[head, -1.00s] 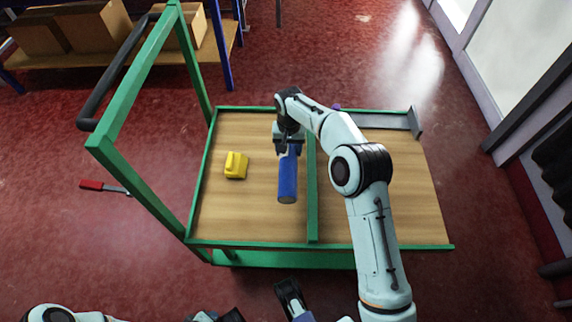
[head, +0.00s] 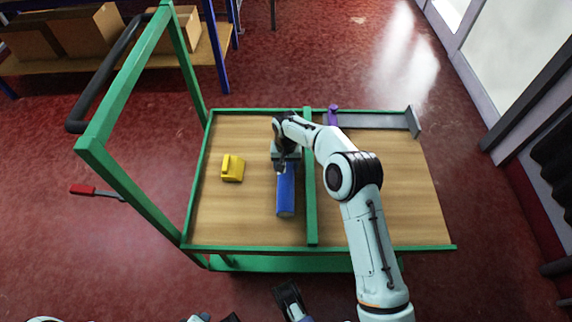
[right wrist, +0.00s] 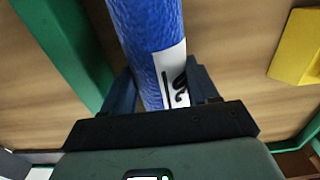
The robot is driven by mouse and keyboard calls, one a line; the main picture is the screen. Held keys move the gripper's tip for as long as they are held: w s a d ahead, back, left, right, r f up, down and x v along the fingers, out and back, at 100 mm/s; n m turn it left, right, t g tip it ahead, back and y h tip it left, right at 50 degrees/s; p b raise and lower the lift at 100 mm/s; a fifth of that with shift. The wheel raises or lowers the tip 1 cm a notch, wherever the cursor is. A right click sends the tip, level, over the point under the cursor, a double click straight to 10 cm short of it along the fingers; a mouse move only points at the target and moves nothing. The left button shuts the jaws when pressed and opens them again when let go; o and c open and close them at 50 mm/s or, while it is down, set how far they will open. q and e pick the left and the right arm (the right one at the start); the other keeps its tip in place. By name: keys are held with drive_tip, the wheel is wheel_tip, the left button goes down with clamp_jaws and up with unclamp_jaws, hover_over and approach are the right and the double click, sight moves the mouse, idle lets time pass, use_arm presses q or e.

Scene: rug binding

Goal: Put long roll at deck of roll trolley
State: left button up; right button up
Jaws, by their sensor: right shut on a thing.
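The long roll (head: 286,195) is a blue cylinder with a white label. It lies lengthwise at or just above the wooden deck (head: 385,185) of the green roll trolley, left of the green middle bar; I cannot tell whether it touches the deck. My right gripper (head: 284,167) is shut on the roll's far end, seen from above. In the right wrist view the fingers sit on both sides of the roll (right wrist: 150,30) at its label.
A yellow object (head: 232,168) lies on the deck left of the roll. A grey metal piece (head: 375,121) and a purple item (head: 333,115) are at the deck's far right. The trolley's green handle frame (head: 130,180) rises at the left. A shelf with cardboard boxes (head: 85,35) stands behind.

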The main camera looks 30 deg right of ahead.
drive_tip(key=o, duration=1.2)
drive_tip(key=shift+f, duration=0.15)
use_arm(q)
drive_tip(key=shift+f, duration=0.15)
use_arm(e)
drive_tip(key=shift+r, duration=0.3)
use_arm(q)
drive_tip(key=shift+g+h, duration=0.3)
drive_tip(key=shift+g, duration=0.2)
drive_tip(key=s+r, duration=0.1)
drive_tip(key=s+d+r+p, duration=0.1)
drive_tip(key=s+d+p, duration=0.1)
drive_tip(key=shift+s+r, duration=0.35)
drive_tip(key=shift+r, duration=0.05)
use_arm(e)
wheel_tip(320, 180, up, 12)
drive_tip(key=shift+f, duration=0.1)
